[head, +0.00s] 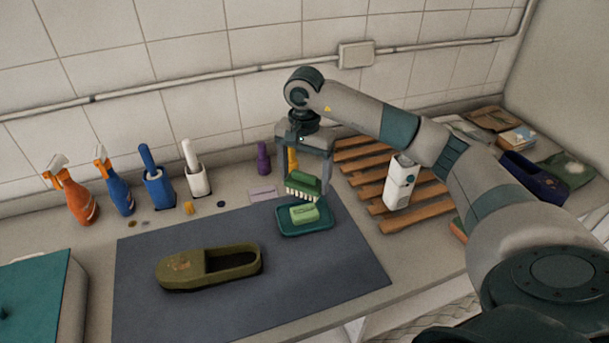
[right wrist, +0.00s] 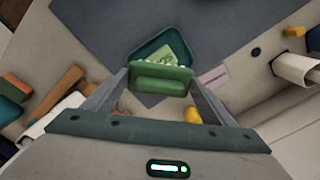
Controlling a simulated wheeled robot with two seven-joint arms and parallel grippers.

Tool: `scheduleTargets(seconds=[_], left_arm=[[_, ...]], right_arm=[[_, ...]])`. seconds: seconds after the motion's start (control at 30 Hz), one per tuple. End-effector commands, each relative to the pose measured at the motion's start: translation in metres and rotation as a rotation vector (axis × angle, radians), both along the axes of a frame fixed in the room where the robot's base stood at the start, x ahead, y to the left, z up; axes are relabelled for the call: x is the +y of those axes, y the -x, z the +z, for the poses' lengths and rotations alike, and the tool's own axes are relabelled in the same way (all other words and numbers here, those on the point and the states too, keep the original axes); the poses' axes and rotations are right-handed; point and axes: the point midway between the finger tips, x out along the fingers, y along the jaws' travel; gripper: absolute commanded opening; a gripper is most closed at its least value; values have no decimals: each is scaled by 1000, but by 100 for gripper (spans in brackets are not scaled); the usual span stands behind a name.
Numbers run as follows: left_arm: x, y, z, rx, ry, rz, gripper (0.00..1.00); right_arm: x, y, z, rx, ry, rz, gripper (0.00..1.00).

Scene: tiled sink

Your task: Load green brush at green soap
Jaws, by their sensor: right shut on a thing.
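A green brush (head: 302,184) with pale bristles facing down is held by my right gripper (head: 304,182). In the right wrist view the brush (right wrist: 160,78) sits between the two fingers of the gripper (right wrist: 160,90). The green soap (head: 304,213) lies in a dark teal dish (head: 290,229) on the grey mat. The brush is just behind and above the soap in the head view; I cannot tell whether they touch. In the right wrist view the soap (right wrist: 165,54) is partly hidden by the brush. My left gripper is not in view.
An olive shoe (head: 190,272) lies on the grey mat (head: 270,300). Spray bottles (head: 78,200) and holders with brushes (head: 158,188) stand along the wall. A wooden slatted rack (head: 425,208) with a white bottle (head: 400,182) is to the right. The mat's front is clear.

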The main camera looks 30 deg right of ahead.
Motion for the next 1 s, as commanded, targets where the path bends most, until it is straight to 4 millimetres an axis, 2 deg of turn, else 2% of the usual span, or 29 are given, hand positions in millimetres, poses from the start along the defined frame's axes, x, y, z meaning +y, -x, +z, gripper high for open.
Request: scheduleTargets(seconds=[0.27, 0.73, 1.0], left_arm=[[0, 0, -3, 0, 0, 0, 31], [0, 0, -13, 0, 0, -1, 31], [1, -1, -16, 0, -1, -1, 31]], right_arm=[[0, 0, -10, 1, 0, 2, 60], [0, 0, -49, 1, 0, 1, 60], [0, 0, -59, 0, 0, 2, 60]])
